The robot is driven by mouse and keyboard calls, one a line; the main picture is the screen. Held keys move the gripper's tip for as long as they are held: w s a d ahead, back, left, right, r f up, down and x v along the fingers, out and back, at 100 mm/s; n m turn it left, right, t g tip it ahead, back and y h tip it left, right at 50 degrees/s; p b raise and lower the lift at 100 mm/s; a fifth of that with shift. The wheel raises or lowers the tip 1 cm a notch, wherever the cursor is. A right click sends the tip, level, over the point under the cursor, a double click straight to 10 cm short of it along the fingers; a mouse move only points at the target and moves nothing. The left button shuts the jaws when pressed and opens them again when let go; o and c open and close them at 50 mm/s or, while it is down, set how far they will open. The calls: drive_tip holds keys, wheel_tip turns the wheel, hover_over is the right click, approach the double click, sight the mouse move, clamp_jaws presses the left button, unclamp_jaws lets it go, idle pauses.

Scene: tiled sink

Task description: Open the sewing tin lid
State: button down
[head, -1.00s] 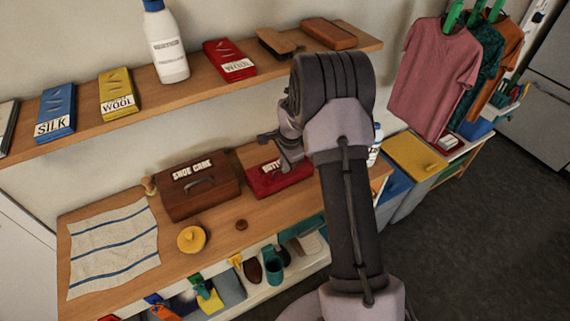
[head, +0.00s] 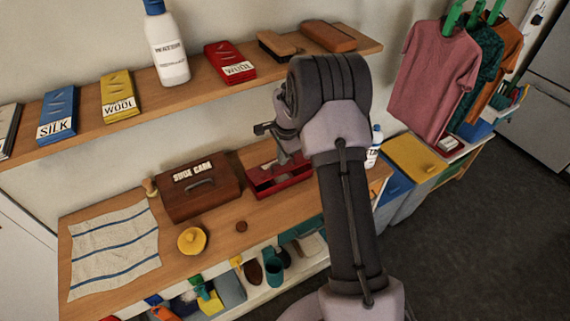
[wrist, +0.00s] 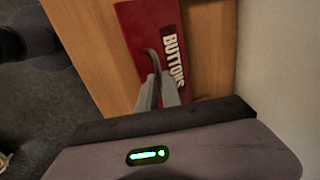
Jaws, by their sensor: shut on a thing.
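The red sewing tin (head: 287,185) stands on the wooden counter, with its dark inside showing in the head view. Its red lid (wrist: 134,30), labelled BUTTONS, faces the wrist camera and has a grey handle. My gripper (wrist: 152,75) is shut on that handle. In the head view my gripper (head: 284,155) is above the tin, and the lid is raised from the tin's front. The gripper and arm hide much of the lid and the tin's right side there.
A brown shoe care box (head: 200,190) stands just left of the tin. A yellow round lid (head: 192,240) and a striped cloth (head: 113,247) lie further left. A shelf (head: 200,88) with boxes and a white bottle (head: 167,45) runs above.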

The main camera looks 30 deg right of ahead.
drive_tip(key=shift+w+r, duration=0.25)
drive_tip(key=shift+w, duration=0.4)
drive_tip(key=c, duration=1.5)
unclamp_jaws()
drive_tip(key=shift+s, duration=0.1)
drive_tip(key=s+r+p, duration=0.1)
drive_tip(key=r, duration=0.4)
drive_tip(key=s+r, duration=0.1)
drive_tip(key=r, duration=0.5)
drive_tip(key=s+r+p, duration=0.1)
drive_tip(key=r, duration=0.5)
drive_tip(key=shift+s+p, duration=0.2)
drive_tip(key=shift+p, duration=0.15)
